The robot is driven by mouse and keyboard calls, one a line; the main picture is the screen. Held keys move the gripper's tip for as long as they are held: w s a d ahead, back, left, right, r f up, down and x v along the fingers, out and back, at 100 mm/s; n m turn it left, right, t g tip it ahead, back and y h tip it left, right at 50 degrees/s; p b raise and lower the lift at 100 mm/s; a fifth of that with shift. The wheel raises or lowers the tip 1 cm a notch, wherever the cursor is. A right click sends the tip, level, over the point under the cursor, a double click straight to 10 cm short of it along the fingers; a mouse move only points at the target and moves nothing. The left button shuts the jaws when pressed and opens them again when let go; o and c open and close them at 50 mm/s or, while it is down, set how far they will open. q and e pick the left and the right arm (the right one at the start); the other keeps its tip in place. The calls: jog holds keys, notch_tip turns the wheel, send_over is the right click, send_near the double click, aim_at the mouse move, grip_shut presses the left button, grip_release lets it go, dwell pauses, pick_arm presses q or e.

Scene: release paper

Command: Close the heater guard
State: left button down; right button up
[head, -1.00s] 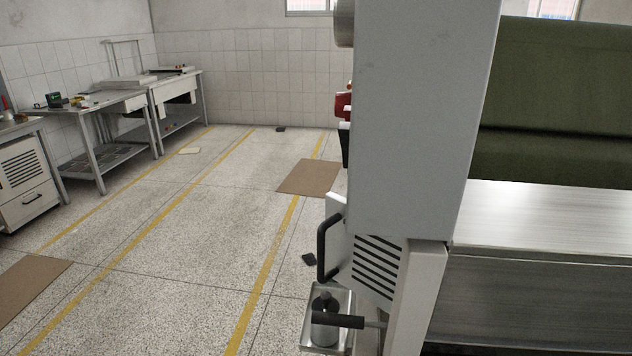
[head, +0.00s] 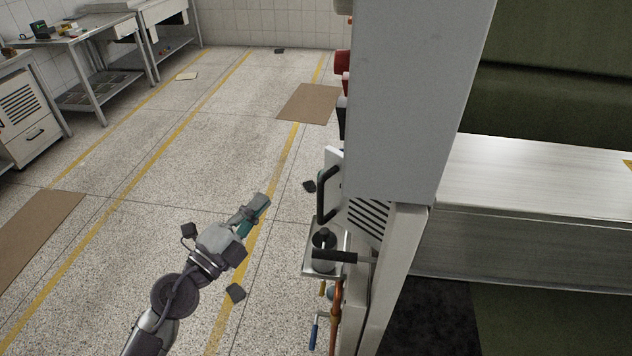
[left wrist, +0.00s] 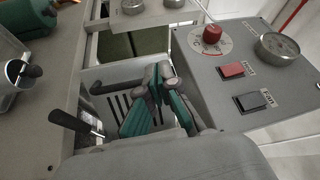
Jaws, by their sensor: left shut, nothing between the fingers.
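The heater guard looks to be the pale slotted panel (head: 367,222) on the side of the grey machine, with a black bar handle (head: 321,203) standing out at its left edge. How far open it stands is unclear. In the left wrist view the slotted panel (left wrist: 116,105) and its black handle (left wrist: 112,86) show beyond and left of my fingers. My left gripper (head: 262,202), with teal finger pads, is shut and empty, in front of the machine and left of the handle in the head view. It also shows in the left wrist view (left wrist: 158,72). My right gripper is not in view.
A black lever grip (head: 335,257) sticks out below the guard, by a small metal tray (head: 308,262). The left wrist view shows a control box (left wrist: 245,85) with a red knob (left wrist: 212,34) and gauge. Open floor lies left of the machine.

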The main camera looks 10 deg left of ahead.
pick_arm(q)
jog(key=w+d+f+m+g+h+p, duration=0.1)
jog(key=w+d+f+m+g, duration=0.2)
jog(key=w+d, duration=0.6)
jog(key=w, duration=0.3)
jog(key=shift+f+m+p, duration=0.3)
jog(key=shift+f+p, duration=0.05)
jog(key=shift+p, duration=0.05)
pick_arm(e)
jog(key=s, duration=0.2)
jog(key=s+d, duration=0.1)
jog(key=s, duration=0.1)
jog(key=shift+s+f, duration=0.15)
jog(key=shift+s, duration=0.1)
pick_arm(q)
jog(key=shift+w+d, duration=0.1)
